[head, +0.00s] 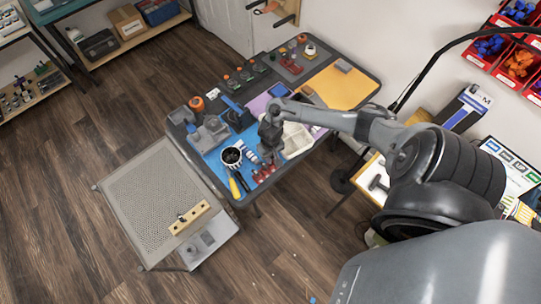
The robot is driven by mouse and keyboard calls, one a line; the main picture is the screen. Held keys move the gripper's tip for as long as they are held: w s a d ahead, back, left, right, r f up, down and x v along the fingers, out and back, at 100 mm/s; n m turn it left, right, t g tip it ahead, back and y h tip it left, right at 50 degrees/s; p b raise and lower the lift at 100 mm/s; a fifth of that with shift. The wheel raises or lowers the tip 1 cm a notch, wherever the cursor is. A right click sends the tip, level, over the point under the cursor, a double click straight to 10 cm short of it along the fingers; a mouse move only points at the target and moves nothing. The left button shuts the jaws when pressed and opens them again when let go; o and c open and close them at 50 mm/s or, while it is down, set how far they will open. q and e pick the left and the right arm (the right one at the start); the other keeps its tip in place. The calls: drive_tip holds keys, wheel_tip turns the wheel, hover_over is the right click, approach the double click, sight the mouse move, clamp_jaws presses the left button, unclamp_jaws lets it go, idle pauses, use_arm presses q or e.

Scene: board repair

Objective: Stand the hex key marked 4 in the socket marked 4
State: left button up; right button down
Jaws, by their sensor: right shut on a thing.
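My right gripper (270,156) points down over the blue mat at the front of the workbench. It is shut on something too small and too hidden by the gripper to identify. A light wooden block (199,211) with small dark spots and a small dark piece on it lies on the corner of a perforated grey table (150,185). I cannot read any mark 4, and I cannot pick out the hex key or its socket for certain. My left gripper is not in view.
The workbench holds a dark cup (231,156), a yellow-handled tool (234,187), red-handled pliers (263,173), a white tray (296,140) and a yellow mat (343,86). The perforated table is mostly bare. Wooden floor lies open at the left.

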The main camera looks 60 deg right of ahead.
drive_tip(key=shift+f, duration=0.5)
drive_tip(key=shift+f, duration=0.25)
idle(0.7)
drive_tip(key=shift+f, duration=0.3)
drive_tip(key=shift+f+b, duration=0.35)
drive_tip(key=shift+f, duration=0.05)
drive_tip(key=shift+f, duration=0.1)
drive_tip(key=shift+f, duration=0.15)
idle(0.4)
drive_tip(key=shift+f, duration=0.2)
